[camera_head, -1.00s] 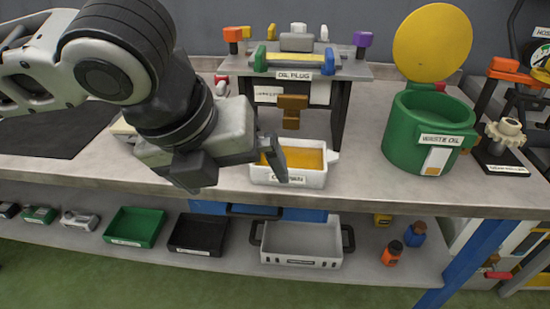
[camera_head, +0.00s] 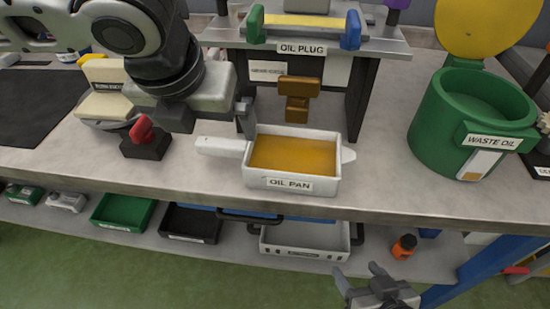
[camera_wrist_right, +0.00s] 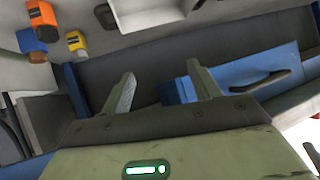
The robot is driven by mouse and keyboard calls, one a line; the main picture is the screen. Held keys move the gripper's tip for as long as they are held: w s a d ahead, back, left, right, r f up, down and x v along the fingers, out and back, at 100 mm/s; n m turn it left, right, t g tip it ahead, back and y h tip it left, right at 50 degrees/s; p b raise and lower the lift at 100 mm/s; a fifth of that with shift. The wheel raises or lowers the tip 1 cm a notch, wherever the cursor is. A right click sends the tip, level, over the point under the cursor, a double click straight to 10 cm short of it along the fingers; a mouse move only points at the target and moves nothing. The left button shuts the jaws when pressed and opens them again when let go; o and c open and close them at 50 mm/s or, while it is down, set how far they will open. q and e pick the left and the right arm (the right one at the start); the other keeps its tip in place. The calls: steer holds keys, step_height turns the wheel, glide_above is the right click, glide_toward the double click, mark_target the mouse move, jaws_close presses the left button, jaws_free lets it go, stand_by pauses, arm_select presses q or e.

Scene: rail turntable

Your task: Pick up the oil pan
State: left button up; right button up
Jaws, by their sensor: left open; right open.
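The white oil pan (camera_head: 292,186), labelled OIL PAN, sits upright on the workbench near its front edge and holds amber oil. Its handle (camera_head: 222,147) points left and its spout points right. My left gripper (camera_head: 211,121) is open and empty, just above and behind the handle; one finger is close to the pan's back left corner. I cannot tell whether it touches. My right gripper (camera_head: 360,274) is open and empty, low in front of the bench. In the right wrist view its two fingers (camera_wrist_right: 162,90) stand apart with nothing between them.
The oil plug stand (camera_head: 300,48) rises behind the pan. A green waste oil bin (camera_head: 455,120) stands to the right. A red-handled black block (camera_head: 146,145) lies left of the handle. Trays, including a grey one (camera_head: 303,240), sit on the lower shelf (camera_head: 380,245).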

mark_target(221, 145)
arm_select(q)
steer(key=b+x, duration=0.1)
steer(key=x, duration=0.7)
steer(key=shift+d, duration=0.15)
steer(key=c, duration=1)
steer(key=shift+r, duration=0.1)
steer(key=shift+c, duration=0.5)
